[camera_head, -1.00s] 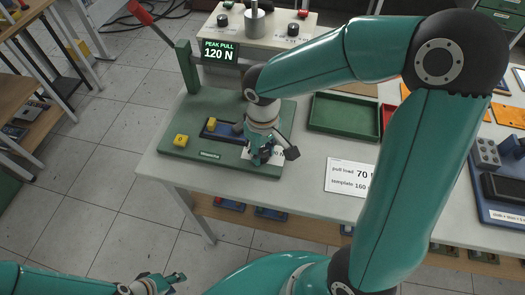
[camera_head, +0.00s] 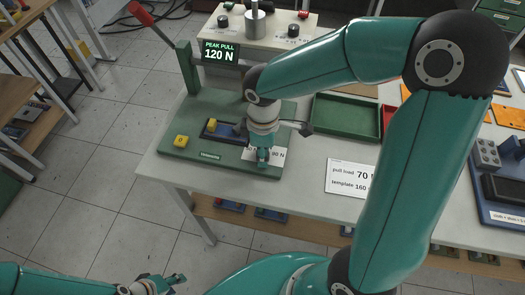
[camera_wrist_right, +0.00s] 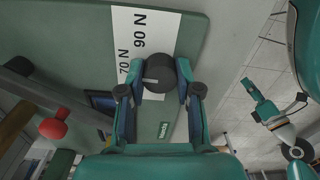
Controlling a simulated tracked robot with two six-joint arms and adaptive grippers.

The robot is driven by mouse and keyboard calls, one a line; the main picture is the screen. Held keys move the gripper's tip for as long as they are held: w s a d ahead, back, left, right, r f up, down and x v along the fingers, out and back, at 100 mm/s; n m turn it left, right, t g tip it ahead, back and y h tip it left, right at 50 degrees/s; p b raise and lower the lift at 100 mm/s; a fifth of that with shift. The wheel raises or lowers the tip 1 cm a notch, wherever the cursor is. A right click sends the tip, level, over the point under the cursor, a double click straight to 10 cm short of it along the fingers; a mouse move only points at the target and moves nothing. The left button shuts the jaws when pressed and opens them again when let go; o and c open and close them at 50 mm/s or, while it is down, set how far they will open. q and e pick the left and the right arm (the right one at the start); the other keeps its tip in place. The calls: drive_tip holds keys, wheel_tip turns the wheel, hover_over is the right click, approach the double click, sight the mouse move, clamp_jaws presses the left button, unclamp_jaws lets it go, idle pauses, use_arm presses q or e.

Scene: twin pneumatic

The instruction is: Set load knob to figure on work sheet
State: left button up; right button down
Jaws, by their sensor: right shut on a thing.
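The load knob (camera_wrist_right: 160,76) is dark and round, with a pale mark on its left side in the right wrist view. It stands by a white scale strip (camera_wrist_right: 142,35) reading 70 N and 90 N. The mark points toward the 70 N side; its exact setting I cannot tell. My right gripper (camera_head: 263,160) has a finger on each side of the knob and is shut on it; the fingers also show in the right wrist view (camera_wrist_right: 158,90). The work sheet (camera_head: 350,178) reads pull load 70, template 160, partly behind my arm. My left gripper (camera_head: 166,284) is open and empty, low left.
A display (camera_head: 220,51) reads PEAK PULL 120 N. A red-handled lever (camera_head: 141,13) rises behind. A green tray (camera_head: 345,118) lies right of the base.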

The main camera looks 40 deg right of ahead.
drive_tip(key=shift+n, duration=0.3)
drive_tip(key=c, duration=0.8)
unclamp_jaws()
drive_tip(key=shift+r, duration=0.1)
wheel_tip(320, 180, up, 12)
drive_tip(key=shift+f, duration=0.1)
